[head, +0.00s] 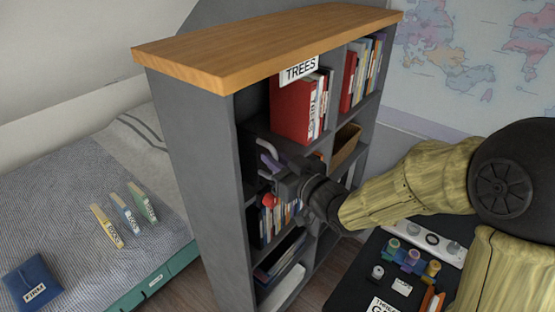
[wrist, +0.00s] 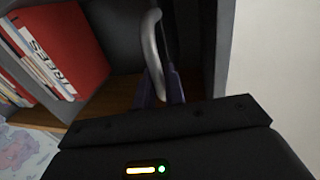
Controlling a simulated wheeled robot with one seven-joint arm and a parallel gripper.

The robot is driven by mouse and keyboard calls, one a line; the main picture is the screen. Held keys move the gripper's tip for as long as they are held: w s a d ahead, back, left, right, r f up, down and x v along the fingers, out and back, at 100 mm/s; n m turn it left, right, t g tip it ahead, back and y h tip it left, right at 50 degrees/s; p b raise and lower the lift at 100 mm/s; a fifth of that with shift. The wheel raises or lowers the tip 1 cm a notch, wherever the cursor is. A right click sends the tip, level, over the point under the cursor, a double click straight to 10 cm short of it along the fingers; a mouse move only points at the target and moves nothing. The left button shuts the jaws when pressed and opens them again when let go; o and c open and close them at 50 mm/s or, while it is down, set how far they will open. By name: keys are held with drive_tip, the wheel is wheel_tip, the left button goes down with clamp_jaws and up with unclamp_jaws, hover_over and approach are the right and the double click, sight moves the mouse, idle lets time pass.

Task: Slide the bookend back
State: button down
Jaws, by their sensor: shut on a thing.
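The bookend (head: 268,154) shows in the head view as a grey curved loop at the left end of the upper shelf compartment, left of the red TREES book (head: 290,110). In the wrist view the bookend (wrist: 151,48) is a pale grey loop rising near the side wall. My gripper (wrist: 163,88) is shut on its lower part; my gripper (head: 272,172) also reaches into the shelf front in the head view. A gap lies between the bookend and the TREES book (wrist: 62,45). The bookend's base is hidden behind my gripper.
The grey bookcase (head: 185,150) has a wooden top (head: 260,45) and side walls close to my gripper. Books fill the lower compartment. A dark table with small items (head: 405,262) stands at right. A bed (head: 75,190) with several books is at left.

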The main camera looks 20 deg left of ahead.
drive_tip(key=c, duration=1.6)
unclamp_jaws()
drive_tip(key=shift+o, duration=0.2)
drive_tip(key=shift+d, duration=0.1)
drive_tip(key=b+v, duration=0.7)
drive_tip(key=v, duration=1)
drive_tip(key=shift+d+b, duration=0.15)
drive_tip(key=shift+b, duration=0.25)
